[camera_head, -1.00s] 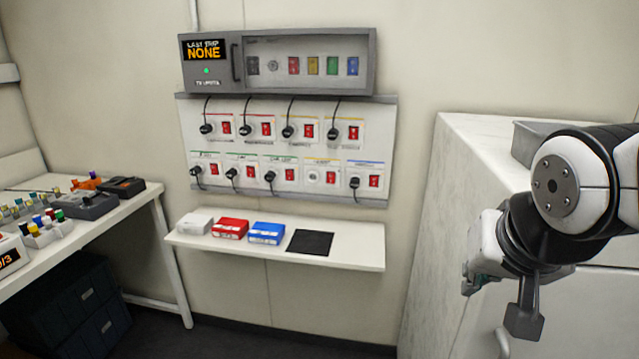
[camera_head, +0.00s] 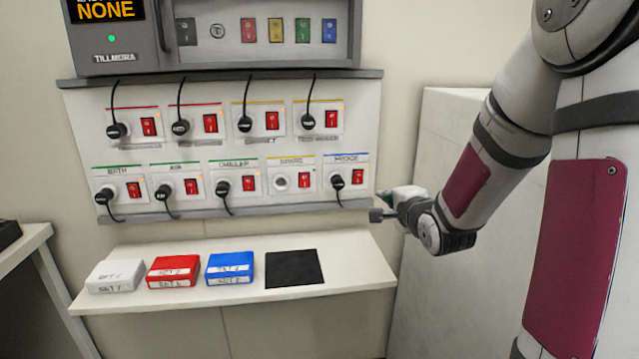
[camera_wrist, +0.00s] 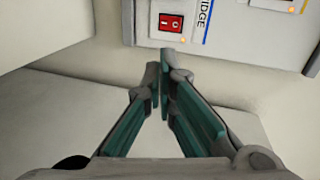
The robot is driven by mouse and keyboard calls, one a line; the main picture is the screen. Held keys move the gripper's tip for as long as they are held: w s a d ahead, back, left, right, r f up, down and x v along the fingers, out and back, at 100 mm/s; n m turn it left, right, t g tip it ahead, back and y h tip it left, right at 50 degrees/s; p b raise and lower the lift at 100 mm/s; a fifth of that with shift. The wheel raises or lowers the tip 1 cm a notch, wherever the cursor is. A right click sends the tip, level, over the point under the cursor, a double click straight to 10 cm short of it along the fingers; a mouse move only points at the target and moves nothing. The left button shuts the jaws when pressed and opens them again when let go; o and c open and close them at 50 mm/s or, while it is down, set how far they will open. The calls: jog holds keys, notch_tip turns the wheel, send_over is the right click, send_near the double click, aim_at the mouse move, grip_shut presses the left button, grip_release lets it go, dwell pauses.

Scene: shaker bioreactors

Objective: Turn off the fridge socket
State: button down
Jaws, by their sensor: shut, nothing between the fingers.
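The fridge socket (camera_head: 346,171) is the far right one in the lower row of the wall panel, with a blue strip on top. A black plug (camera_head: 337,183) with a cable sits in it. Its red rocker switch (camera_head: 357,177) is right of the plug. In the wrist view the red switch (camera_wrist: 171,23) appears beside the "FRIDGE" label, which is partly cut off, with a small orange light near it. My gripper (camera_head: 376,215) is just right of and below the panel's lower right corner. In the wrist view its fingertips (camera_wrist: 160,68) are together, just below the switch, apart from it.
Several other sockets with red switches fill the panel (camera_head: 78,150); the spare socket (camera_head: 293,179) is next to the fridge one. A shelf (camera_head: 350,270) below holds white, red and blue boxes and a black mat. A white cabinet (camera_head: 440,130) stands right.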

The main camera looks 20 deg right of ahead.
jog(key=shift+w+f+m, duration=0.15)
jog(key=shift+w+m, duration=0.25)
jog(key=shift+w, duration=0.15)
jog(key=b, duration=0.2)
send_near(363, 176)
jog(key=x, duration=0.4)
jog(key=shift+w+f, duration=0.15)
jog(key=shift+f, duration=0.35)
jog(key=shift+w+d+r, duration=0.1)
jog(key=shift+w+d, duration=0.05)
jog(key=shift+w, duration=0.4)
